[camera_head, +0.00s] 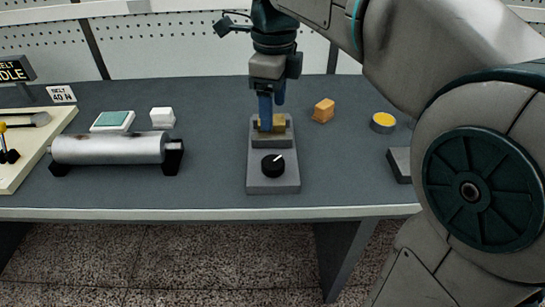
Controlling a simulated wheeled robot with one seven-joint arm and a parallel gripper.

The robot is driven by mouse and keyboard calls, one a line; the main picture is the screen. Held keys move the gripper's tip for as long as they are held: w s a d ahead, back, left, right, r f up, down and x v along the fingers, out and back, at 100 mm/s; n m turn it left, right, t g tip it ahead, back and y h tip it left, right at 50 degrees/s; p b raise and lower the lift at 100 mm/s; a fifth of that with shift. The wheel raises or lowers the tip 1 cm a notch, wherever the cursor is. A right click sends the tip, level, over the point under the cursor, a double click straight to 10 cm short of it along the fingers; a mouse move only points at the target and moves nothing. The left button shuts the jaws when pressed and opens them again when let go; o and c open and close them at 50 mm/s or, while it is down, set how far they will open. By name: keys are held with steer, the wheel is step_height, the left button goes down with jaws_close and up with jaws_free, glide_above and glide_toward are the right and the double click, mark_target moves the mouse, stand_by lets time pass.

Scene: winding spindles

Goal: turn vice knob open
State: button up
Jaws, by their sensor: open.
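The vice (270,183) is a grey block on the dark grey bench, near its front edge. Its black round knob (273,165) with a white pointer mark sits on the front part. The pointer aims toward the upper right. A brass-coloured piece (278,122) is at the back part of the vice, partly hidden by my gripper. My gripper (271,112) points down over the back part of the vice, behind the knob. Its blue fingers are open. I cannot tell whether they touch the brass piece.
A metal cylinder (108,149) lies on black supports to the left. A teal-topped block (113,120) and a white block (162,117) stand behind it. An orange block (323,110) and a yellow-topped tin (383,122) are to the right. The bench (215,160) is clear beside the vice.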

mark_target(273, 161)
step_height(273, 161, down, 14)
steer(key=b, duration=0.2)
steer(key=shift+r+b, duration=0.15)
steer(key=shift+b, duration=0.25)
steer(key=c, duration=1)
